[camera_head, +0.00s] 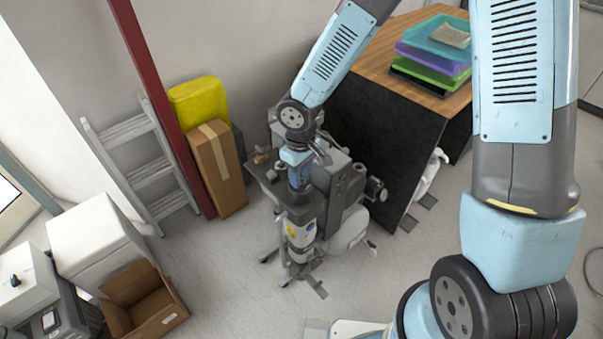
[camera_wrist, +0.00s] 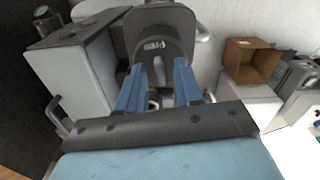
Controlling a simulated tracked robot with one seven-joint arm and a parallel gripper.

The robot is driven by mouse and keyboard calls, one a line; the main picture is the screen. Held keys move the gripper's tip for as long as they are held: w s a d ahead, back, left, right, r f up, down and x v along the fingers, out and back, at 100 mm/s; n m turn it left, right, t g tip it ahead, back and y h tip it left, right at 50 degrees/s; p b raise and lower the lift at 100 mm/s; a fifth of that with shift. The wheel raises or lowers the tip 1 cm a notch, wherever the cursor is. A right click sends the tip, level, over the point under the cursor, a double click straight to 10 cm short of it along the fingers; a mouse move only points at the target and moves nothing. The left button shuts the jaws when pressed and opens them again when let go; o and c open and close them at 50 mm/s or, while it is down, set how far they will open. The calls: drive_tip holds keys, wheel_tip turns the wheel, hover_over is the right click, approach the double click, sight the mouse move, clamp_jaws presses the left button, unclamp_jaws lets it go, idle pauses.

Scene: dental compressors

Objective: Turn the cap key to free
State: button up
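A grey compressor unit (camera_head: 335,195) stands on the floor in the middle of the head view. My gripper (camera_head: 300,186) points down at its near side. In the wrist view a dark grey rounded part (camera_wrist: 160,25), seemingly the cap, lies just beyond my fingertips. It bears small white lettering, perhaps "Free". My two blue fingers (camera_wrist: 160,68) stand clearly apart with a dark grey piece of the cap between or just beyond them. I cannot tell whether they touch it. A small yellowish bit shows low between the fingers. The key's exact position is unclear.
A black-sided desk (camera_head: 385,140) with stacked trays (camera_head: 432,58) stands close behind right. A cardboard carton (camera_head: 216,170), yellow container (camera_head: 198,100) and ladder (camera_head: 135,165) are at the left wall. An open box (camera_head: 145,300) is front left. Floor in front is clear.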

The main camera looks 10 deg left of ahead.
drive_tip(key=shift+c, duration=0.2)
clamp_jaws()
idle(0.3)
drive_tip(key=shift+n, duration=0.5)
drive_tip(key=shift+o, duration=0.2)
unclamp_jaws()
drive_tip(key=shift+r, duration=0.1)
